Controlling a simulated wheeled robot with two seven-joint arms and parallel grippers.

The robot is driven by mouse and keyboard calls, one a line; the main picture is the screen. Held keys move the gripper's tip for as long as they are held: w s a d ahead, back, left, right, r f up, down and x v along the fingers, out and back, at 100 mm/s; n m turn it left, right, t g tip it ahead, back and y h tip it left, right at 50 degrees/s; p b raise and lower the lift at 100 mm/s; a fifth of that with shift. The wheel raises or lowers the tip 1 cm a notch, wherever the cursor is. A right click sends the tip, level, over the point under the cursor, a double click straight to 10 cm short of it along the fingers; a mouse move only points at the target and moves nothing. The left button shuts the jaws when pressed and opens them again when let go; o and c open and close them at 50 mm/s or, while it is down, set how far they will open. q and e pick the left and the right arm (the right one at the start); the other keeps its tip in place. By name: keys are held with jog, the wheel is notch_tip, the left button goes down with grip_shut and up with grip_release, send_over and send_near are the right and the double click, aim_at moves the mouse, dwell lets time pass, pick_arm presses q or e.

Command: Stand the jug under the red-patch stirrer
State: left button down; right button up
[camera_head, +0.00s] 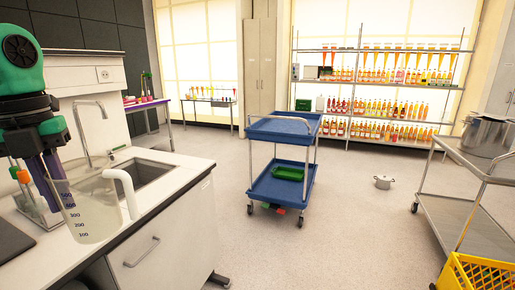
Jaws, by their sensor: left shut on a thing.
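The jug (92,222) is clear, with blue volume marks and a white handle (126,190) on its right. It is at the lower left, in front of the white counter's edge. My left gripper (54,190) comes down from the upper left, with its dark purple fingers at the jug's left side. It is shut on the jug, which looks about upright. I cannot tell whether the jug's bottom touches anything. I cannot make out a stirrer with a red patch. My right gripper is not in view.
A sink with a tap (82,130) is set in the counter (183,160) behind the jug. A blue cart (284,128) stands mid-floor. A bottle shelf (385,83) is at the back, a steel cart (450,193) and yellow crate (474,274) at right. A pot (384,182) sits on open floor.

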pick_arm(q)
jog(key=s+a+f+m, duration=0.3)
jog(key=a+f+m, duration=0.3)
jog(key=a+f, duration=0.25)
notch_tip(320, 180, down, 12)
jog(key=s+d+m+p, duration=0.1)
jog(key=d+m+p, duration=0.1)
jog(key=m, duration=0.8)
jog(key=w+d+f+m+p, duration=0.1)
jog(key=d+f+m, duration=0.6)
jog(key=d+m, duration=0.5)
jog(key=w+d+f+m, duration=0.2)
jog(key=d+f+m, duration=0.4)
jog(key=d+m, duration=0.5)
jog(key=m, duration=0.3)
jog(key=shift+d+f+m+y+p, duration=0.4)
